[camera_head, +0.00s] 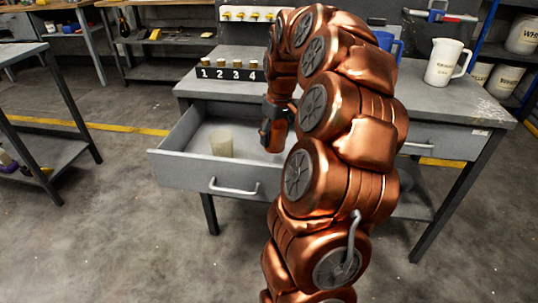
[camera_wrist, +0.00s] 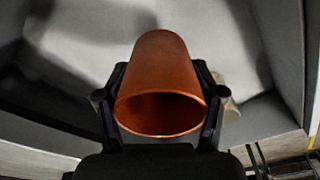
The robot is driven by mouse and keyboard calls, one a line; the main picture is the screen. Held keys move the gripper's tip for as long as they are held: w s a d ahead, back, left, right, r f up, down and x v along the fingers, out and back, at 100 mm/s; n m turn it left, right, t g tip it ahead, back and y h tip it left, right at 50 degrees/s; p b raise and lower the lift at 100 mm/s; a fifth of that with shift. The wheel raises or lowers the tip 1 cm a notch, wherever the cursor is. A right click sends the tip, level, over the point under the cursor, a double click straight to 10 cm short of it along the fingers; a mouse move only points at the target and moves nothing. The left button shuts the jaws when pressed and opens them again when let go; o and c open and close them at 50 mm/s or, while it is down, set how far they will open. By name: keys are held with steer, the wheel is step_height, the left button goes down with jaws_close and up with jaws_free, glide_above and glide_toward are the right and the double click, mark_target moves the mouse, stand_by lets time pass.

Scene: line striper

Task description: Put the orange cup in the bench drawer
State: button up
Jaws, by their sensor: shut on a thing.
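The orange cup (camera_wrist: 160,75) is between the two dark fingers of my gripper (camera_wrist: 159,88) in the wrist view, its open rim facing the camera. My gripper (camera_head: 277,112) is shut on it. In the head view the cup (camera_head: 273,136) shows low at the end of my arm, over the right part of the open left bench drawer (camera_head: 232,186). The drawer's grey interior lies behind the cup in the wrist view (camera_wrist: 80,40). I cannot tell whether the cup touches the drawer floor. My arm hides the drawer's right side.
A pale cup (camera_head: 221,144) stands inside the drawer, left of my gripper; part of it shows in the wrist view (camera_wrist: 230,112). The right drawer (camera_head: 438,139) is shut.

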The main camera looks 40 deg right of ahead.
steer(key=shift+f+b, duration=0.3)
steer(key=shift+f, duration=3.3)
steer(key=o, duration=1.8)
steer(key=shift+f, duration=0.1)
steer(key=r, duration=0.4)
steer(key=s+r, duration=0.1)
steer(key=r, duration=0.3)
steer(key=r+p, duration=0.1)
steer(key=r, duration=0.3)
steer(key=shift+s+r, duration=0.1)
steer(key=shift+s, duration=0.05)
